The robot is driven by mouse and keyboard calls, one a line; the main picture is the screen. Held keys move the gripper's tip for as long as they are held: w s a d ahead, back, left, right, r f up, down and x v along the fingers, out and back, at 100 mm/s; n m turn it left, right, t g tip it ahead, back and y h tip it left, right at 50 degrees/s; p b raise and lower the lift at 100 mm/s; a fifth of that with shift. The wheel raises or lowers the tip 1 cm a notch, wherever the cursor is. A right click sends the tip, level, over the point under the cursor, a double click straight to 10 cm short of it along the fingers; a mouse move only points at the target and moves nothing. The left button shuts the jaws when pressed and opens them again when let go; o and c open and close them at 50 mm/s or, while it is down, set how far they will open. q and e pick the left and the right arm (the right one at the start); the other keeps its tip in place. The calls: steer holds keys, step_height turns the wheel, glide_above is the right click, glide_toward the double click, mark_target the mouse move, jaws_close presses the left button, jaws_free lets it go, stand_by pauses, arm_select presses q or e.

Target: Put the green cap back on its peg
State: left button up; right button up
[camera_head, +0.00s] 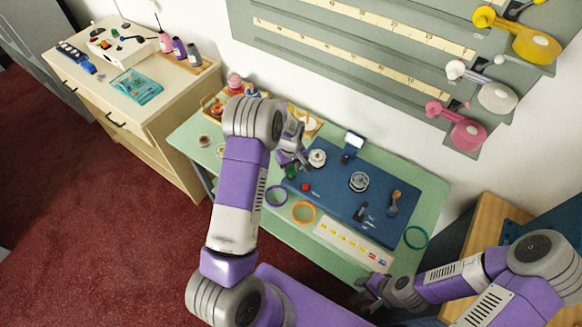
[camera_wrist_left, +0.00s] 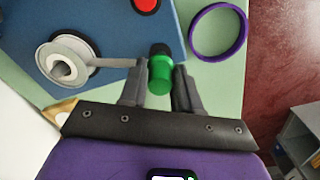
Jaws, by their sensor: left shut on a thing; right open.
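The green cap (camera_wrist_left: 160,78) is between the two fingers of my left gripper (camera_wrist_left: 160,88) in the left wrist view. A dark piece (camera_wrist_left: 160,50) shows at its far end; I cannot tell whether it is part of the cap or something beyond it. In the head view a bit of the green cap (camera_head: 291,173) shows under my left gripper (camera_head: 293,163), at the left edge of the blue board (camera_head: 330,200). My left gripper is shut on the cap. My right gripper (camera_head: 368,290) is open and empty near the table's front right. I cannot make out the peg.
A white spool (camera_wrist_left: 62,66), a red button (camera_head: 305,187) and a round metal part (camera_head: 359,181) are on the board. Purple (camera_head: 276,196), orange (camera_head: 304,212) and green (camera_head: 416,238) rings lie around it. A white panel (camera_head: 352,243) lies in front.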

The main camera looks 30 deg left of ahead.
arm_select(q)
steer(key=shift+f, duration=0.2)
steer(key=shift+f+b, duration=1)
steer(key=o, duration=1.1)
steer(key=shift+r, duration=0.1)
steer(key=shift+r+p, duration=2.2)
steer(key=shift+r, duration=1.25)
